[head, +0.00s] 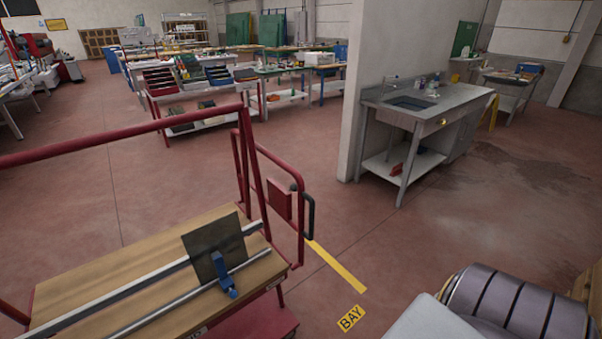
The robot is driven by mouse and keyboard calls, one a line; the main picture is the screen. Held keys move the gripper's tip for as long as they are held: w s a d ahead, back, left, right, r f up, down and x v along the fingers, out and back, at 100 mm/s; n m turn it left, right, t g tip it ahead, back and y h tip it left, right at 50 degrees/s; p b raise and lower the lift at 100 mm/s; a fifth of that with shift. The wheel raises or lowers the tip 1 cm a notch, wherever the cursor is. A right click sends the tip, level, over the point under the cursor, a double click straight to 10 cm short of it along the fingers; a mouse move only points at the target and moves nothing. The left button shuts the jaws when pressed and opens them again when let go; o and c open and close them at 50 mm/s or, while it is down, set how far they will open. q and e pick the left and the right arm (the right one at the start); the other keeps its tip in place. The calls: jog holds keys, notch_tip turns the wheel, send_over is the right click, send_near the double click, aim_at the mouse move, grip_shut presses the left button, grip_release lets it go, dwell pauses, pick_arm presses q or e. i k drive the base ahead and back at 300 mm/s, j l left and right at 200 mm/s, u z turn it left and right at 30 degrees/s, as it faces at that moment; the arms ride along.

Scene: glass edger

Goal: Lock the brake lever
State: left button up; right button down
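A red-framed cart (130,138) with a wooden deck (120,262) stands at the lower left. At its right end is a red tubular handle frame (277,160) with a red plate (279,201) on it. A black curved handle (310,218) sits on the outer side of this frame; it may be the brake lever, but I cannot tell for sure or read its position. Neither of my grippers shows. A grey and dark banded arm part (520,305), seemingly mine, fills the lower right corner.
Metal rails, a dark square plate (213,249) and a blue clamp (225,279) are on the cart deck. A yellow floor line (337,267) and a BAY marking (351,318) lie right of the cart. A sink bench (425,110) stands beyond. The floor between is clear.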

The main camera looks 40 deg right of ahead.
aim_at(292, 187)
jog(key=l+u, duration=0.2)
jog(key=l, duration=0.65)
jog(key=l+u, duration=0.15)
jog(key=l, duration=0.65)
jog(key=k+l+u, duration=0.2)
jog(key=l, duration=0.6)
jog(key=i+l, duration=0.05)
jog(key=i, duration=0.05)
